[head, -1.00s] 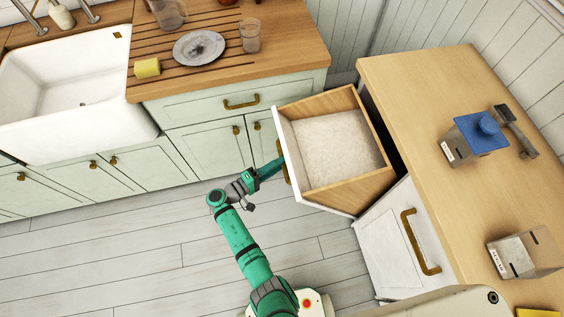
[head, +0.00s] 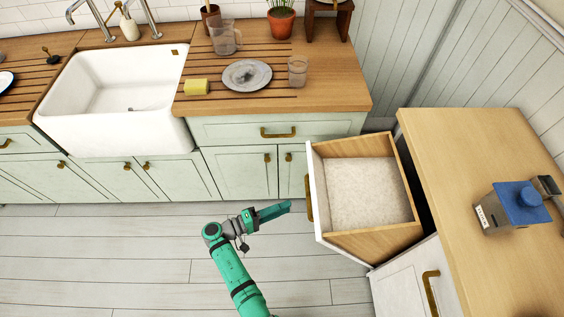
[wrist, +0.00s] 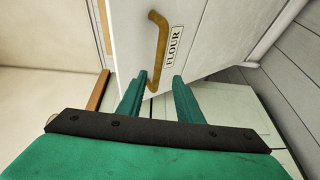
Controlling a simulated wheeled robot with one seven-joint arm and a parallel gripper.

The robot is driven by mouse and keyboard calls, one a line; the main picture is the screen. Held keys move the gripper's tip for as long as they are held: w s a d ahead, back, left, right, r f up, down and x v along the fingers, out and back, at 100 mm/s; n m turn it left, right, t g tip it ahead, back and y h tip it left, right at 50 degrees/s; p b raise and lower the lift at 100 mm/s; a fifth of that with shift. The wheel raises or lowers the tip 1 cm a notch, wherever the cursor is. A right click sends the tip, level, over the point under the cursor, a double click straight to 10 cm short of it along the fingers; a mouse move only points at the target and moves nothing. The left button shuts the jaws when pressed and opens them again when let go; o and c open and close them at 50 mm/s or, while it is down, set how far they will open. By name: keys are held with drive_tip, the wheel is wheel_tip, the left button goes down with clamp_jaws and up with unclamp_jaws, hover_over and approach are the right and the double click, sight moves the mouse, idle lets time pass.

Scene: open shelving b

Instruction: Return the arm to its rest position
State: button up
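My gripper (head: 289,206) is open and empty, in front of the pulled-out drawer (head: 409,180). In the head view a small gap shows between its fingertips and the brass drawer handle (head: 309,198). The wrist view shows both green fingers (wrist: 160,80) spread apart, with the handle (wrist: 158,50) beyond them on a white front labelled FLOUR (wrist: 174,46). My green arm (head: 236,275) reaches up from the bottom of the head view, bent at the wrist. The drawer is filled with a pale, grainy material (head: 370,190).
A wooden counter (head: 450,150) with a blue-topped box (head: 517,208) stands at the right. The sink (head: 115,100) and a wooden worktop with a plate (head: 247,75), glass and yellow sponge (head: 196,87) lie behind. Floor (head: 110,250) left of my arm is clear.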

drive_tip(key=s+a+f+n+y, duration=0.25)
drive_tip(key=s+f+y, duration=0.65)
drive_tip(key=s+f, duration=0.6)
drive_tip(key=s+a+m+y, duration=0.2)
drive_tip(key=s+a+y, duration=0.15)
drive_tip(key=s, duration=0.25)
drive_tip(key=s+d+r+m+t+y, duration=0.1)
drive_tip(key=s+d+r+t, duration=0.1)
drive_tip(key=r, duration=0.9)
drive_tip(key=s+d+r+m+t+y, duration=0.1)
drive_tip(key=s+r+m+t, duration=0.1)
drive_tip(key=r, duration=1)
drive_tip(key=s+d+r+m+t+y, duration=0.1)
drive_tip(key=s+r+t, duration=0.3)
drive_tip(key=r, duration=0.8)
drive_tip(key=shift+s+d+r+m, duration=0.25)
drive_tip(key=shift+s+d+m, duration=0.3)
drive_tip(key=shift+d, duration=0.3)
drive_tip(key=shift+d, duration=0.15)
